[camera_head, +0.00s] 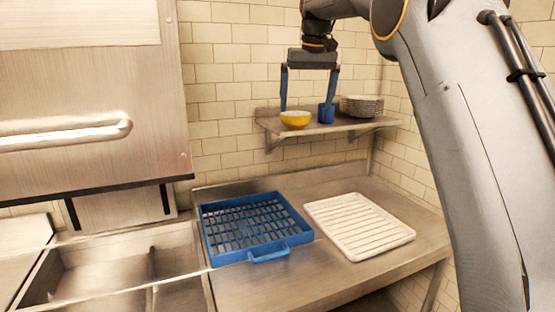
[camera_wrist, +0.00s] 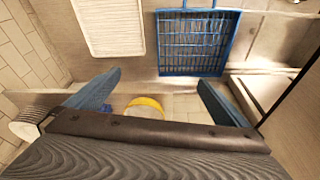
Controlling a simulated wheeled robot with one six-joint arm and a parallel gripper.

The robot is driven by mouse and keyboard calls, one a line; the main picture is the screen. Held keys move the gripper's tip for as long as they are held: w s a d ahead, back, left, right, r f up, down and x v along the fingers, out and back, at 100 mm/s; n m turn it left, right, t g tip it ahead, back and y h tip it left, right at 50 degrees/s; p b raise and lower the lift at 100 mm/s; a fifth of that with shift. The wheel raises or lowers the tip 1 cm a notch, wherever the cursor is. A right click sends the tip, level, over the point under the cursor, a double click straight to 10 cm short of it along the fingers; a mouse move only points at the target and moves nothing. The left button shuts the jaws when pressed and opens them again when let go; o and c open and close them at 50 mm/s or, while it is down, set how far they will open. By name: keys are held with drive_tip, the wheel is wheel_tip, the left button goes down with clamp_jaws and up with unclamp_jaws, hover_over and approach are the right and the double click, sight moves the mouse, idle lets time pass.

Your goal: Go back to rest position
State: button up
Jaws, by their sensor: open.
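My gripper (camera_head: 310,92) hangs at the upper middle in the head view, its two blue fingers spread wide and pointing down. It is open with nothing between the fingers. In the wrist view the fingers of my gripper (camera_wrist: 155,90) stand far apart to the left and right. A yellow bowl (camera_head: 296,119) sits on the wall shelf (camera_head: 340,126), below the gripper in the picture. The bowl also shows in the wrist view (camera_wrist: 146,103), partly hidden by the gripper body. A blue cup (camera_head: 326,114) stands on the shelf right of the bowl.
A stack of plates (camera_head: 361,106) is at the shelf's right end. Below, a blue rack (camera_head: 206,242) and a white ribbed tray (camera_head: 358,227) lie apart on the steel counter (camera_head: 290,287), both empty. A sink (camera_head: 100,275) and a large steel machine (camera_head: 90,90) are at the left.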

drive_tip(key=s+d+f+b, duration=0.1)
drive_tip(key=s+d+f, duration=0.1)
drive_tip(key=s+f, duration=0.45)
drive_tip(key=s+d+f+m+g+b, duration=0.1)
drive_tip(key=s+d+f+b, duration=0.15)
drive_tip(key=f, duration=0.75)
drive_tip(key=s+d+f+b, duration=0.1)
drive_tip(key=s+d+f, duration=0.2)
drive_tip(key=s+f, duration=0.35)
drive_tip(key=s+d+f+m+b, duration=0.1)
drive_tip(key=s+d+f+b, duration=0.1)
drive_tip(key=s+f, duration=1.6)
drive_tip(key=s+d, duration=0.1)
drive_tip(key=s, duration=0.2)
drive_tip(key=shift+s+d+g+h+b, duration=0.15)
drive_tip(key=shift+s+g+h+b, duration=0.1)
drive_tip(key=shift+g+h+b, duration=0.05)
